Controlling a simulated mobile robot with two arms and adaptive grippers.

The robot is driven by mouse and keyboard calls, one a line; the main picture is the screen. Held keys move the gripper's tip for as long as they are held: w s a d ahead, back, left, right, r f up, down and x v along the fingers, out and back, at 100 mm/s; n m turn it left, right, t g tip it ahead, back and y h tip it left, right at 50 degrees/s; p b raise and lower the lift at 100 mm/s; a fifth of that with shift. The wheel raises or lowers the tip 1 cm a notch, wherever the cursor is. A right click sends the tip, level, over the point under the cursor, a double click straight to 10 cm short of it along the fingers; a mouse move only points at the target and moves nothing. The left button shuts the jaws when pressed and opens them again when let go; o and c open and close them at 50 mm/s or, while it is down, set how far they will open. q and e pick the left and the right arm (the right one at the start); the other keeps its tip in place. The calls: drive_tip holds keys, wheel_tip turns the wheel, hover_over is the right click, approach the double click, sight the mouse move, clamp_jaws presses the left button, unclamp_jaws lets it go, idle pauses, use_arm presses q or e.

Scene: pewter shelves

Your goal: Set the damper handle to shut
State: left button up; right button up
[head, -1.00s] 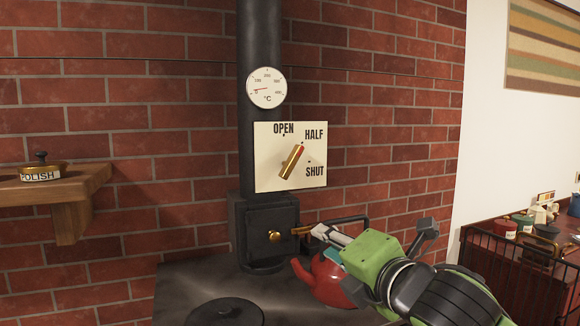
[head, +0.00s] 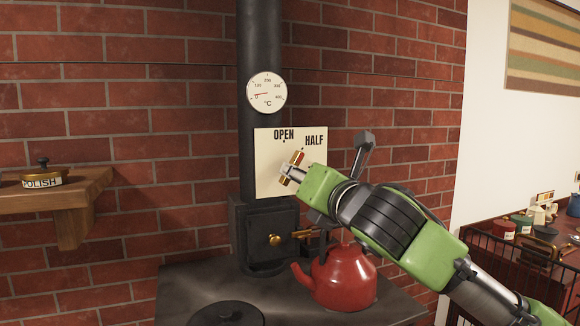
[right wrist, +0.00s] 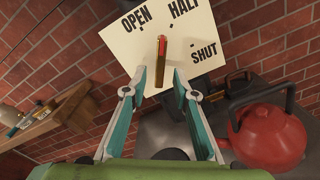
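The damper handle (head: 297,158) is a brass bar with a red tip on a cream plate (head: 267,150) on the stovepipe. Its red tip points up near the HALF mark. In the right wrist view the handle (right wrist: 161,65) stands between my right gripper's two fingers (right wrist: 160,80), with a gap on each side, so the gripper is open. In the head view my right gripper (head: 288,174) is at the handle's lower end. My arm hides the SHUT label there; the label (right wrist: 204,52) shows in the right wrist view. My left gripper is not in view.
A red kettle (head: 343,277) stands on the stove top (head: 190,285) below my right arm. The stove door (head: 262,235) with a brass knob is under the plate. A round gauge (head: 266,93) is above it. A wooden shelf (head: 70,185) holds a polish tin (head: 42,174).

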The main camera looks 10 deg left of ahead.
drive_tip(key=shift+p+x, duration=0.55)
drive_tip(key=shift+x, duration=1.85)
drive_tip(key=shift+c, duration=0.2)
clamp_jaws()
